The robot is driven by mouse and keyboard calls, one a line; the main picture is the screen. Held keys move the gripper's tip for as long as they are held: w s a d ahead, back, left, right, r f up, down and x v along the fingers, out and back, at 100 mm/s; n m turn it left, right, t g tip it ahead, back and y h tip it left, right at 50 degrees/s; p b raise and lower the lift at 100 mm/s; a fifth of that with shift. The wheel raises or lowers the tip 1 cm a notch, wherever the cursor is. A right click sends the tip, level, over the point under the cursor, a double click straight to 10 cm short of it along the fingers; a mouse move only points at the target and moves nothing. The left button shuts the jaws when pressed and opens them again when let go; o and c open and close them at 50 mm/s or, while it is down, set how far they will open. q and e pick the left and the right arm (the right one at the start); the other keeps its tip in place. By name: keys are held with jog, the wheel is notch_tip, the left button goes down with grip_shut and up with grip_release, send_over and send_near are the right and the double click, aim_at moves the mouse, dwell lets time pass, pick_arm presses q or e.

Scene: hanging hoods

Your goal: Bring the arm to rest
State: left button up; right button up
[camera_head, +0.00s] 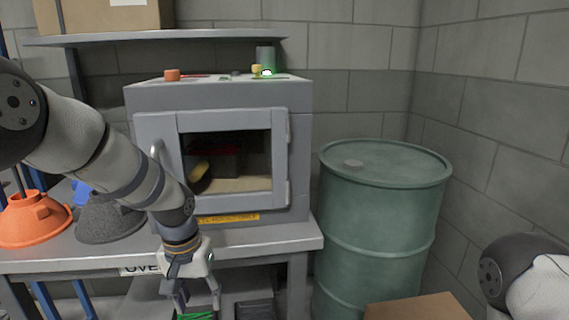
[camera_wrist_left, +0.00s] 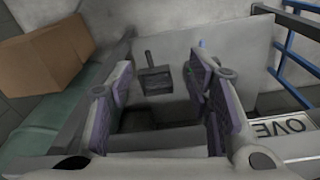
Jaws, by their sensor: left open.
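My left arm (camera_head: 120,165) comes in from the left in the head view and reaches down in front of the bench. My left gripper (camera_head: 192,300) points downward at the bench's front edge, below the oven, with its fingers apart and nothing between them. In the left wrist view the two fingers (camera_wrist_left: 160,110) are spread, with a lower surface and a small dark item (camera_wrist_left: 154,80) beyond them. My right arm shows only in part at the lower right of the head view; its gripper is out of frame.
A grey oven (camera_head: 290,140) with a windowed door stands on the bench (camera_head: 75,258). Orange (camera_head: 35,220) and dark grey (camera_head: 105,222) hoods sit at left. A green drum (camera_head: 375,235) stands right of the bench. A cardboard box (camera_head: 420,308) is in front of it.

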pick_arm(q)
jog(key=s+f+g, duration=0.2)
jog(key=s+f, duration=1.6)
jog(key=s, duration=0.2)
jog(key=s+a, duration=0.1)
jog(key=s, duration=0.8)
jog(key=s+a, duration=0.2)
jog(key=s, duration=0.8)
jog(key=shift+s+a+g, duration=0.2)
jog(key=shift+a+g, duration=0.05)
jog(key=shift+g, duration=0.15)
jog(key=shift+f, duration=0.1)
